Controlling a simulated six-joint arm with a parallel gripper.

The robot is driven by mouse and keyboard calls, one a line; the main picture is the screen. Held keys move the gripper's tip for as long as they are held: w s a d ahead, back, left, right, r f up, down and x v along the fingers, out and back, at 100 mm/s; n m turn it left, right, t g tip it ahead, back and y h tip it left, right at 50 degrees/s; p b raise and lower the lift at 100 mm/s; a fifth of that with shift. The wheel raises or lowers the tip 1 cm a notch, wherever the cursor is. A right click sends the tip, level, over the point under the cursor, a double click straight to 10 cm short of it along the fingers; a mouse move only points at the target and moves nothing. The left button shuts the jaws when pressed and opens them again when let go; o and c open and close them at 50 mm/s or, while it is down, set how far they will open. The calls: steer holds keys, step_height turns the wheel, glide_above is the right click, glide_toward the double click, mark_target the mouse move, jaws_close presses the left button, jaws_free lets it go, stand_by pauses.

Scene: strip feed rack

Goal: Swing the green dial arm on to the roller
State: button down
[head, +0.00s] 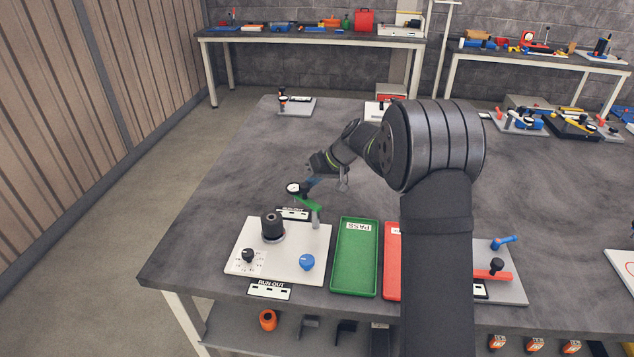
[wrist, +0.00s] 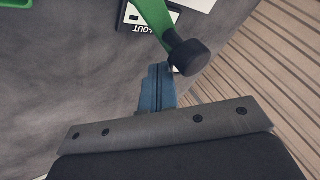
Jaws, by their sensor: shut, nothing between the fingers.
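The green dial arm (head: 309,204) sits on a grey post (head: 316,218) at the back right corner of a white base plate. Its white-faced dial (head: 293,188) is at the far end, beyond the plate's back edge and apart from the black roller (head: 272,226). The roller stands upright on the plate. My gripper (head: 311,182) is shut and empty, right beside the dial. In the wrist view the blue fingers (wrist: 158,80) are together, close to the black round end (wrist: 188,57) of the green arm (wrist: 152,14). I cannot tell whether they touch it.
The white plate (head: 284,272) also carries a black knob (head: 248,256) and a blue knob (head: 306,262). A green tray (head: 355,264) and a red tray (head: 392,260) lie to its right, the red one partly behind my arm. The table left of the dial is clear.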

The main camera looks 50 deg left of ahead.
mark_target(293, 187)
steer(key=s+n+g+h, duration=0.1)
steer(key=n, duration=0.1)
steer(key=s+n+g+h, duration=0.1)
steer(key=n, duration=0.1)
steer(key=shift+s+a+n, duration=0.3)
steer(key=shift+s+a, duration=0.05)
steer(key=shift+s+d+n+g+h, duration=0.3)
steer(key=shift+s+n+h, duration=0.4)
steer(key=shift+s+n, duration=0.35)
steer(key=shift+s+d+n+g+h, duration=0.25)
steer(key=shift+s+n+h, duration=0.45)
steer(key=shift+s+n, duration=0.35)
steer(key=shift+w+d, duration=0.1)
steer(key=shift+w+a, duration=0.4)
steer(key=shift+w, duration=0.05)
steer(key=w+a, duration=0.2)
steer(key=shift+w+r, duration=0.15)
steer(key=shift+w, duration=0.15)
steer(key=a+v, duration=0.1)
steer(key=v, duration=0.8)
steer(key=shift+r, duration=0.3)
